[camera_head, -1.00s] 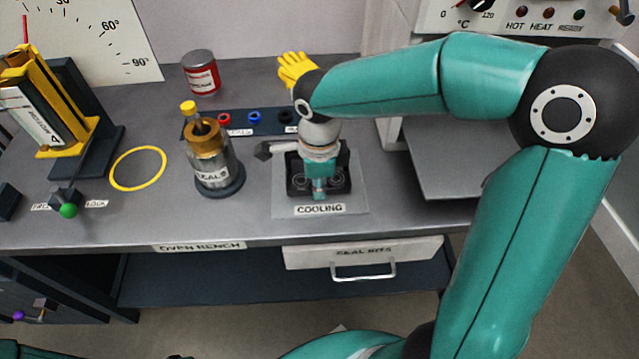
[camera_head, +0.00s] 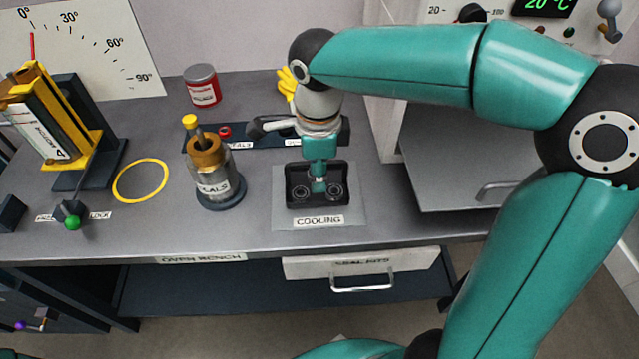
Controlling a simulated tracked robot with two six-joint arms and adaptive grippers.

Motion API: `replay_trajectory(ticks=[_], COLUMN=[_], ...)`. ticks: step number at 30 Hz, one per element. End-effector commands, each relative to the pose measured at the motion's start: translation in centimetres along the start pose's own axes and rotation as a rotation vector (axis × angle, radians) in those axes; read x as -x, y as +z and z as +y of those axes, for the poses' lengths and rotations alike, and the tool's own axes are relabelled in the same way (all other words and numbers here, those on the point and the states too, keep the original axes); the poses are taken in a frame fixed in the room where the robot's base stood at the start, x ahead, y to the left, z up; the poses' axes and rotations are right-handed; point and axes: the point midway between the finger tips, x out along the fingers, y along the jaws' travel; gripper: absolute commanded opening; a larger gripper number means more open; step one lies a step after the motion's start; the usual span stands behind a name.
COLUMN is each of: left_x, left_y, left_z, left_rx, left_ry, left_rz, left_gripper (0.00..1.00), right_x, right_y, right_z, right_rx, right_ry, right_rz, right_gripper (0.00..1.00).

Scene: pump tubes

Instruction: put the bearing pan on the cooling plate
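The bearing pan (camera_head: 292,194) is a small dark tray with ring-shaped bearings in it. It sits flat within the outline of the grey cooling plate (camera_head: 350,207), behind the "COOLING" label on the bench. My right gripper (camera_head: 319,180) points down over the back middle of the pan, its tips close to a small upright part between the bearings. I cannot tell whether the tips touch it, or whether the fingers are open or shut. My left gripper is not in view.
A yellow ring (camera_head: 140,180) lies farther left. A red-and-grey tin (camera_head: 201,86) and yellow glove (camera_head: 285,84) are behind. The open oven door (camera_head: 450,175) is at right.

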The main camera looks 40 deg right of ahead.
Motion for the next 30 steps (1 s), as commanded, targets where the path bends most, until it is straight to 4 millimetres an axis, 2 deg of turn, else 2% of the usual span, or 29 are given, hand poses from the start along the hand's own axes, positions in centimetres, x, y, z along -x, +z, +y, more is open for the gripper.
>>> replay_trajectory(ticks=[1, 3, 8, 30], left_x=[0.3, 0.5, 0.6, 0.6], left_y=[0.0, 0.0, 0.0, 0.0], left_z=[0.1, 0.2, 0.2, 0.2], left_rx=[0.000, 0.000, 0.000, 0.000], left_ry=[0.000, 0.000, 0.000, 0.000], left_rz=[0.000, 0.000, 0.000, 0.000], left_gripper=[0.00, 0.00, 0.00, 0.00], right_x=[1.1, 2.1, 3.3, 3.4], right_y=[0.1, 0.1, 0.0, 0.2], right_z=[0.0, 0.0, 0.0, 0.0], right_rx=[0.001, 0.001, 0.001, 0.007], right_ry=[-0.002, -0.002, 0.000, 0.000], right_rz=[-0.003, -0.002, 0.000, 0.000], right_gripper=[0.31, 0.31, 0.31, 0.31])
